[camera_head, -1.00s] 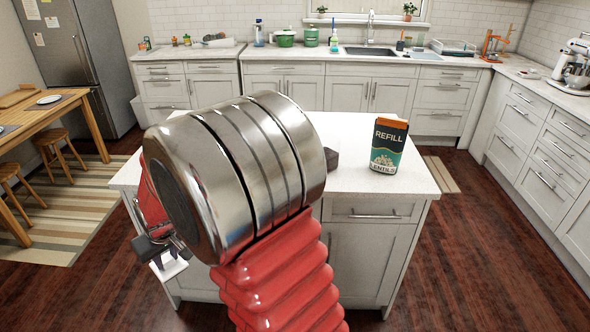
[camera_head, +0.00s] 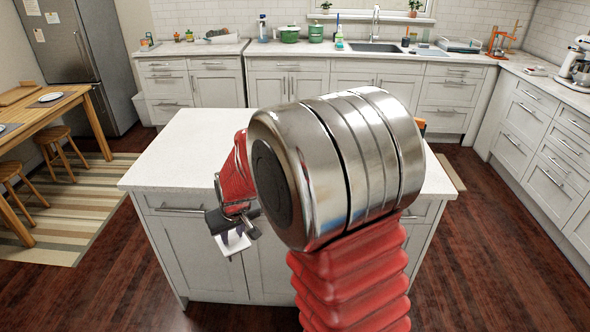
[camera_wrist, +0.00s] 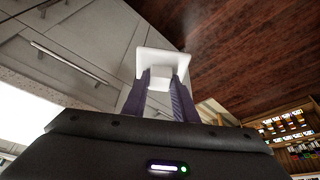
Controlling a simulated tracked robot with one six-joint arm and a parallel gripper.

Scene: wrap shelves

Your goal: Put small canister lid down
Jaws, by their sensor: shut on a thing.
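The small canister lid (camera_head: 236,243) is a white, squarish piece with a raised block on it. My gripper (camera_head: 229,236) is shut on it and holds it in the air in front of the island's near side, below the countertop level. In the wrist view the lid (camera_wrist: 162,62) sits between the two dark purple fingertips (camera_wrist: 159,80), pinched by its small block. The lid is clear of any surface. The canister itself does not show in these frames.
The island's white countertop (camera_head: 185,150) is bare on its left. My arm hides its right part; only an orange corner of the refill pack (camera_head: 421,126) shows there. Island drawers and doors (camera_head: 190,255) stand behind the gripper. A table (camera_head: 62,118) and stools are at left.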

